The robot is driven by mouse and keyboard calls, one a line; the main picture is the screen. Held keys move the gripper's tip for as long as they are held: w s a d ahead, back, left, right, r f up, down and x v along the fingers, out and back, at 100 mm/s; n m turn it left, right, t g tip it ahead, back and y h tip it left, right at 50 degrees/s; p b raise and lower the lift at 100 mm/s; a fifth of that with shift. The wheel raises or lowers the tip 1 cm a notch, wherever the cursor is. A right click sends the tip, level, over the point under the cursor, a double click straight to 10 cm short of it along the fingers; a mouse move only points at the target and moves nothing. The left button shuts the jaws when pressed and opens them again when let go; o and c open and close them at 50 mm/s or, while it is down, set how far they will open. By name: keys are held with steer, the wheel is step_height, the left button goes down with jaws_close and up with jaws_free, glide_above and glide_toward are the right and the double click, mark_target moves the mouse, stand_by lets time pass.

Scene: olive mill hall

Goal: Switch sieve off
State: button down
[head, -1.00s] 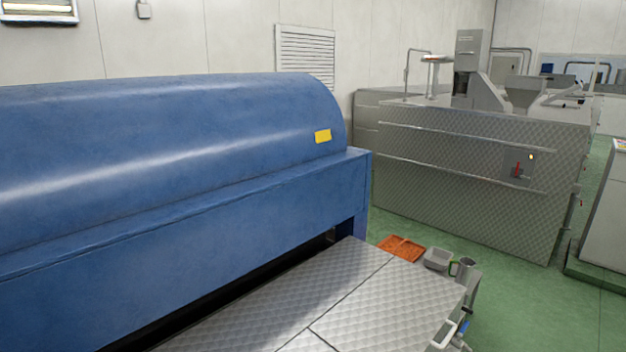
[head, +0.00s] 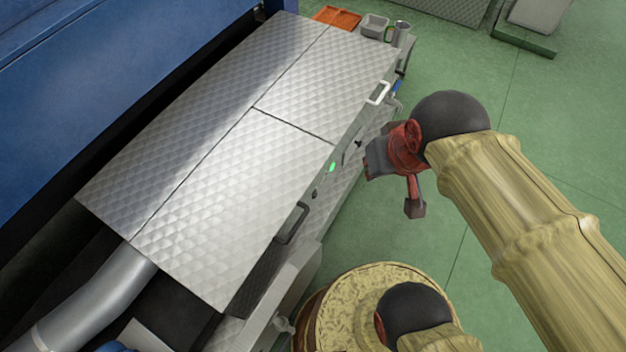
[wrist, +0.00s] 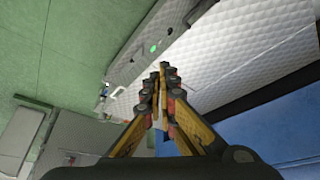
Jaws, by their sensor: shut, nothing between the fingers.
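The low steel machine with a quilted metal cover (head: 220,205) fills the middle of the head view; I take it to be the sieve. A lit green lamp (head: 331,167) sits on its right side, with a small dark control (head: 358,144) beside it that may be the switch. Its position is too small to read. The green lamp (wrist: 153,48) also shows in the wrist view, just beyond the fingertips. My gripper (wrist: 160,72) is shut and empty, pointing towards this side panel. In the head view my wrist hangs right of the panel, apparently apart from it; the fingertips are not clear there.
A white handle (head: 378,92) and a black handle (head: 291,222) stick out from the panel side. An orange tray (head: 336,17), a grey tub (head: 374,26) and a metal jug (head: 399,34) stand at the far end. A blue machine (head: 90,80) borders the left.

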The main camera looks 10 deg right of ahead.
mark_target(315, 194)
steer(key=w+d+f+g+b, duration=0.1)
steer(key=d+f+g, duration=0.15)
steer(key=f, duration=0.95)
steer(key=w+d+f+g, duration=0.2)
steer(key=d+f, duration=0.2)
steer(key=f, duration=0.9)
steer(key=w+d+f+g+b, duration=0.1)
steer(key=d+f+g, duration=0.15)
steer(key=f, duration=0.95)
step_height(315, 194, down, 25)
steer(key=s+n+t, duration=0.1)
steer(key=s+t, duration=0.1)
steer(key=t, duration=0.1)
steer(key=w+a+f+n+t+y, duration=0.1)
steer(key=w+a+f+t+y, duration=0.15)
steer(key=a+f, duration=0.2)
steer(key=w+r+n+t, duration=0.1)
steer(key=w+r+t, duration=0.4)
steer(key=w, duration=0.7)
steer(key=shift+w+d+r+n+t+b, duration=0.2)
steer(key=shift+w+n+t+b, duration=0.15)
steer(key=shift+t, duration=0.3)
steer(key=shift+h, duration=0.25)
steer(key=w+a+f+b, duration=0.1)
steer(key=w+a, duration=0.5)
steer(key=shift+a+b, duration=0.15)
steer(key=shift+b, duration=0.15)
